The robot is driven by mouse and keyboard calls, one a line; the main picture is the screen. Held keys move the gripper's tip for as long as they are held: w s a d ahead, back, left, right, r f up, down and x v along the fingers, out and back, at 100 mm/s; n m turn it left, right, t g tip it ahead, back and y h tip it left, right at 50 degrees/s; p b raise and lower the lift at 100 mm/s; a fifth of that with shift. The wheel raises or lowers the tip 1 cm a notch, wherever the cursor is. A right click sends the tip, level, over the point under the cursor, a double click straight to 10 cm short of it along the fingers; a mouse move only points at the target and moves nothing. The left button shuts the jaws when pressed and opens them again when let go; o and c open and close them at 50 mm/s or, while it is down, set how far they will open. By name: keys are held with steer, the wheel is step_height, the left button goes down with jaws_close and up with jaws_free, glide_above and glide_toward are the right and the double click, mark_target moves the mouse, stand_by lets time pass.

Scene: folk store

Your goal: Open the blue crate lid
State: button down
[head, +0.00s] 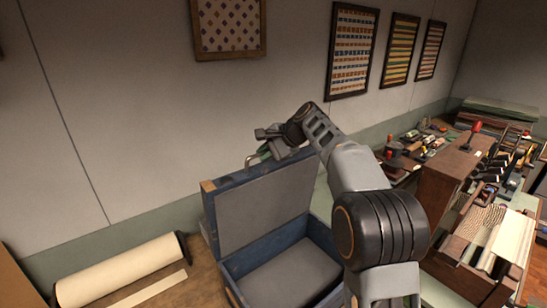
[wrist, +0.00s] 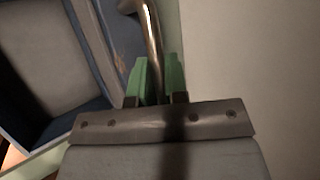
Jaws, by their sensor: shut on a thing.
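The blue crate (head: 238,290) stands on a wooden surface with its grey-lined inside showing. Its lid (head: 262,207) stands raised, nearly upright, at the back of the crate, with its grey inner face toward the head camera. My gripper (head: 266,151) is at the lid's top edge, shut on the metal handle (head: 249,161). In the wrist view, the green fingers of my gripper (wrist: 157,75) lie on either side of the curved metal handle (wrist: 153,40). Part of the crate's right side is hidden behind my arm.
A roll of cream paper or cloth (head: 120,272) lies left of the crate. A wall with framed patterned pieces (head: 352,50) rises behind. A wooden cabinet (head: 450,183) and benches with tools and cloth stand to the right.

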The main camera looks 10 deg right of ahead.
steer(key=shift+w+a+g, duration=0.15)
steer(key=shift+w+a, duration=0.2)
steer(key=shift+w, duration=0.3)
steer(key=shift+w+a+g, duration=0.15)
steer(key=shift+w+a, duration=0.2)
steer(key=shift+w, duration=0.25)
steer(key=c, duration=1.2)
jaws_free()
steer(key=shift+o, duration=0.2)
steer(key=shift+d+r, duration=0.1)
steer(key=v, duration=1.3)
steer(key=shift+r, duration=0.4)
steer(key=shift+s, duration=0.1)
